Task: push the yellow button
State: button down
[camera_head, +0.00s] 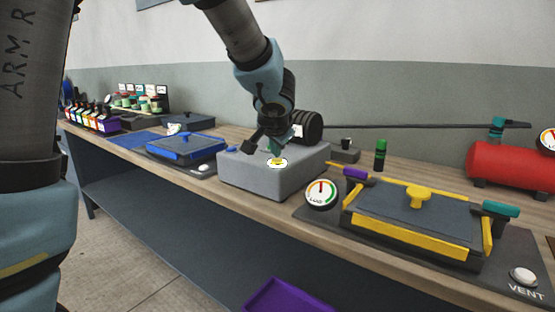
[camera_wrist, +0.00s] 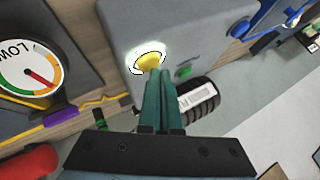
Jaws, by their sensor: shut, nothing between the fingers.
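In the wrist view the yellow button (camera_wrist: 149,62) is just beyond my fingertips. My gripper (camera_head: 276,152) points down over it, with the green fingers shut and empty. In the wrist view the fingertips (camera_wrist: 160,72) overlap the button's lower edge; I cannot tell whether they touch it.
A yellow-edged mould (camera_head: 410,215) with a gauge (camera_head: 321,193) stands to the right. A blue mould (camera_head: 186,146) stands to the left. A black roll (camera_head: 308,126) is behind the block. A red tank (camera_head: 500,165) is at far right. A purple bin (camera_head: 285,297) is below.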

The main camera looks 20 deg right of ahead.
aim_at(275, 161)
jog(key=shift+r+p, duration=2.4)
jog(key=shift+r, duration=0.65)
jog(key=shift+f, duration=0.1)
jog(key=a+f+n+g+y, duration=0.1)
jog(key=a+f+n+y, duration=0.15)
jog(key=a, duration=0.75)
jog(key=a+f+n+g+y, duration=0.1)
jog(key=a+f+n+g, duration=0.2)
jog(key=a, duration=0.8)
jog(key=s+a+f+n+g, duration=0.1)
jog(key=s+a+f+n, duration=0.2)
jog(key=s+a, duration=0.2)
jog(key=s+a+f+n+g+p, duration=0.1)
jog(key=s+a+f+n, duration=0.2)
jog(key=a, duration=0.7)
jog(key=shift+s+n+g+p, duration=0.35)
jog(key=shift+s+n, duration=0.3)
jog(key=shift+s, duration=0.35)
